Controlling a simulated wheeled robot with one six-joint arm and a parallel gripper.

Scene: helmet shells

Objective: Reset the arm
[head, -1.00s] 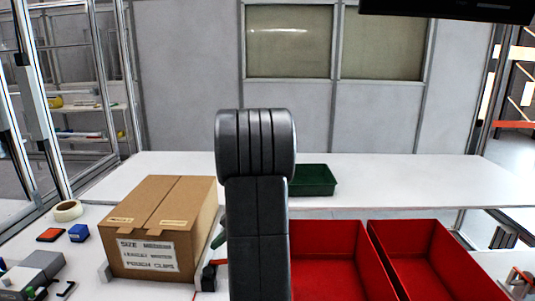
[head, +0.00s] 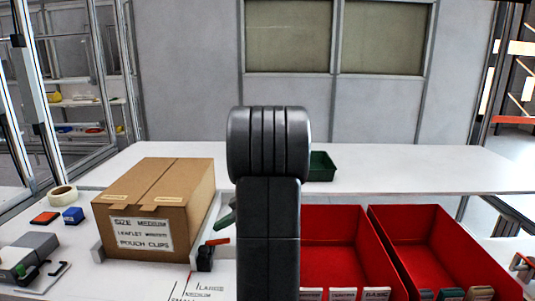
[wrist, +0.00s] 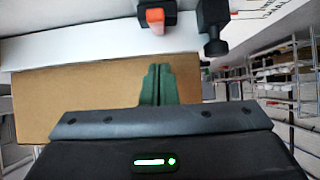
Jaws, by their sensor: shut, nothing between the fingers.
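My gripper (wrist: 158,84) shows in the wrist view as two green fingers pressed together, with nothing between them. Behind the fingers in that view is the brown cardboard box (wrist: 60,100), and a black clamp-like thing with an orange part (wrist: 155,18) is at the top. In the head view my dark arm stands upright in the middle and hides most of my gripper. Only a bit of green shows at its left edge, beside the box (head: 150,210).
Two red bins (head: 335,245) stand right of my arm, with labelled items at their near ends. A green tray (head: 321,167) sits on the white table (head: 420,165) behind. A tape roll (head: 62,195), a blue block (head: 73,215) and a grey device (head: 25,258) lie at left. The back table's right side is clear.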

